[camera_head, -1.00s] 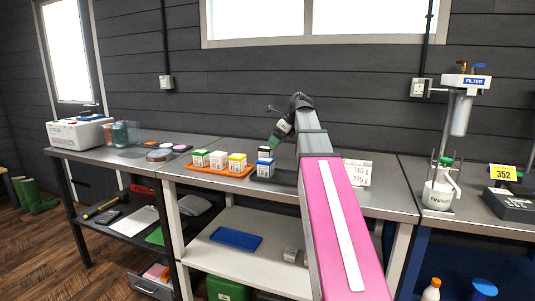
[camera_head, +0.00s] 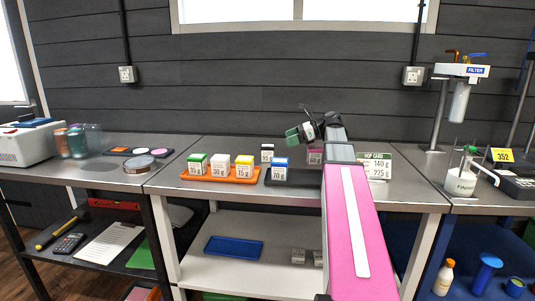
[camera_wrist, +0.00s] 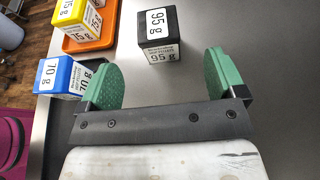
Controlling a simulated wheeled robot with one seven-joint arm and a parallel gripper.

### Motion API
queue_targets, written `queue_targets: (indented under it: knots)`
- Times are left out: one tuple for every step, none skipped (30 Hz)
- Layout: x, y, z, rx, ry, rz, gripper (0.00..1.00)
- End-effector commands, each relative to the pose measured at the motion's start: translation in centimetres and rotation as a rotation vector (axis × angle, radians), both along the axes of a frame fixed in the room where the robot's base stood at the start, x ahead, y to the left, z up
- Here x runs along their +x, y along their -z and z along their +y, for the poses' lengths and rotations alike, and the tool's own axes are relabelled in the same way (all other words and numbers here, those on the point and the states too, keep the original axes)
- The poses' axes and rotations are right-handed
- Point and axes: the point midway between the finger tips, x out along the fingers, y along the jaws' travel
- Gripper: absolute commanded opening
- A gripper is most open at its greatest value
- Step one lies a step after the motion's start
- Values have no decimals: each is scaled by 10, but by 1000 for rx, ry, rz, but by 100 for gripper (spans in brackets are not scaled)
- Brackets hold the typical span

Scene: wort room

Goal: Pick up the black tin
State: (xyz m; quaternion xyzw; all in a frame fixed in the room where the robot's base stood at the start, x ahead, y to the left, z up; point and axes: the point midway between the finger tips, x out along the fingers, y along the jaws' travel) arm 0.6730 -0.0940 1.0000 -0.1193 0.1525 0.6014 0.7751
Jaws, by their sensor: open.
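The black tin (camera_wrist: 158,30) has a white label reading 95 g and stands upright on the steel bench, near the top middle of the wrist view. In the head view it shows as a small dark-topped tin (camera_head: 267,152) behind the blue tin (camera_head: 279,169). My gripper (camera_wrist: 163,80) has green pads that are spread apart with bare bench between them. The black tin lies beyond the fingertips, roughly in line with the gap, and is not between the pads. In the head view my gripper (camera_head: 300,133) is above the bench, right of the black tin.
The blue tin also shows in the wrist view (camera_wrist: 62,76), close to the left pad. An orange tray (camera_head: 220,177) holds green, white and yellow tins. A maroon tin (camera_head: 315,156) and a hop card (camera_head: 377,166) stand to the right. Bench right of the black tin is clear in the wrist view.

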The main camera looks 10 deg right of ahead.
Motion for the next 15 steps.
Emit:
queue_targets:
  knots:
    - [1, 2, 6, -1, -1, 1, 89]
    - [2, 4, 10, -1, -1, 1, 89]
    - [3, 6, 15, -1, -2, 1, 89]
    - [4, 8, 19, -2, -2, 1, 89]
    - [4, 10, 23, -2, -1, 2, 89]
    - [6, 12, 29, -2, -1, 2, 89]
    - [7, 14, 33, -2, -1, 2, 89]
    - [8, 16, 36, -2, -1, 2, 89]
    - [9, 17, 40, -1, -1, 3, 89]
    - [10, 18, 42, -1, -1, 3, 89]
    - [10, 19, 44, -1, 0, 3, 89]
    - [11, 20, 46, -1, 0, 3, 89]
    - [11, 20, 47, -1, 0, 3, 89]
    - [11, 21, 48, -1, 1, 2, 89]
    - [12, 21, 51, -1, 0, 3, 89]
